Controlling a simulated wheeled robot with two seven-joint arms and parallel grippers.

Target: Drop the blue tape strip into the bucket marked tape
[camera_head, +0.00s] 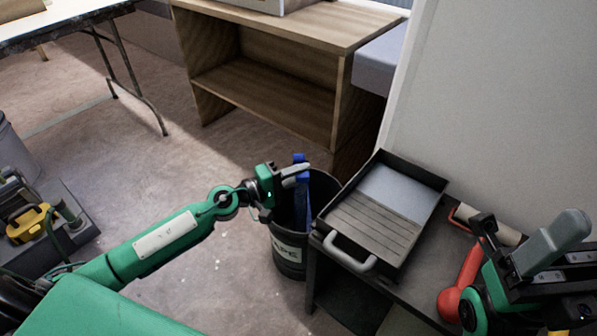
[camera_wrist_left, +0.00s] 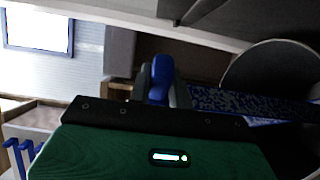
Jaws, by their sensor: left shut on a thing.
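The blue tape strip (camera_head: 303,205) hangs down from my left gripper (camera_head: 298,172), which is shut on its top end. The strip's lower part hangs inside the mouth of the dark bucket (camera_head: 289,262). The bucket's label is partly visible and ends in "PE". In the left wrist view the blue end of the strip (camera_wrist_left: 161,80) is pinched between the fingers, and a speckled blue length runs off to the right.
A wooden shelf unit (camera_head: 270,85) stands behind.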

